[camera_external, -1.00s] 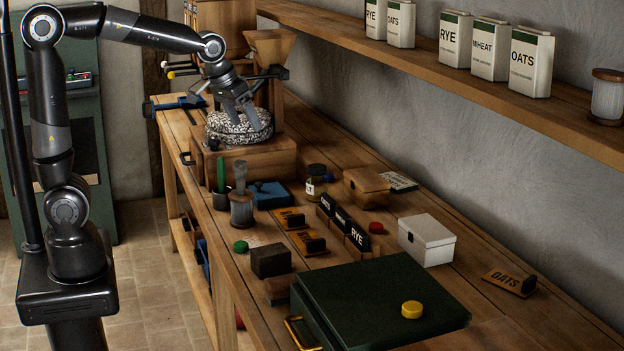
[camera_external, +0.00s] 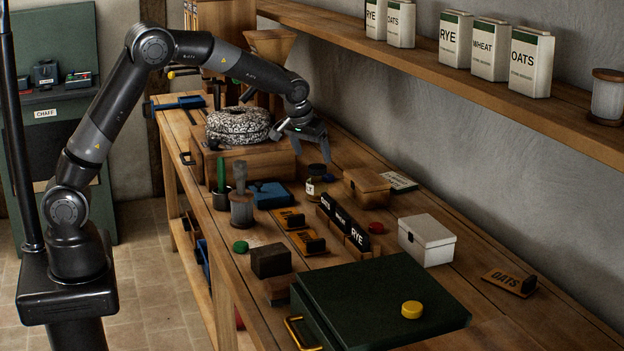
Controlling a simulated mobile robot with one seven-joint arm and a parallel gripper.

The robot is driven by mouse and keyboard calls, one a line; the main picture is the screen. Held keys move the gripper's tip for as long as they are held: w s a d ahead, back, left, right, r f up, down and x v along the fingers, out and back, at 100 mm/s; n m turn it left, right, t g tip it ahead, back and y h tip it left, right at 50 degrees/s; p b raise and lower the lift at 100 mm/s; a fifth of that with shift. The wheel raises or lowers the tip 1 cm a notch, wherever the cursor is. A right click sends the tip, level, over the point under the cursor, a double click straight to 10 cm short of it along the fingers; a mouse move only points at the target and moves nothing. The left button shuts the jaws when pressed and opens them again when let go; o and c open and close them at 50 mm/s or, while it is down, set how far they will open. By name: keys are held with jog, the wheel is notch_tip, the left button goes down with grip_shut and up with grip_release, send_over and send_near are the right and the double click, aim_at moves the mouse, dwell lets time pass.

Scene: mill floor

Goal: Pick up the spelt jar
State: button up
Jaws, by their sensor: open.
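A small glass jar (camera_external: 315,187) with a dark lid and a pale label stands upright on the workbench, left of a wooden box; its lettering is too small to read, so I cannot tell whether it is spelt. My gripper (camera_external: 303,146) is open and empty. In the picture it is above and slightly left of the jar, fingers pointing downward, apart from the lid.
A wooden box (camera_external: 367,187) stands close right of the jar, and a blue lidded box (camera_external: 269,195) lies to its left. Behind left is a millstone (camera_external: 238,125) on a wooden block. Nameplates (camera_external: 343,221) stand in front. A shelf (camera_external: 450,82) runs along the wall.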

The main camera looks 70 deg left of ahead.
aim_at(317, 167)
jog(key=x, duration=0.9)
jog(key=shift+f, duration=0.15)
jog(key=shift+c, duration=0.5)
jog(key=c, duration=1.2)
jog(key=shift+o, duration=0.2)
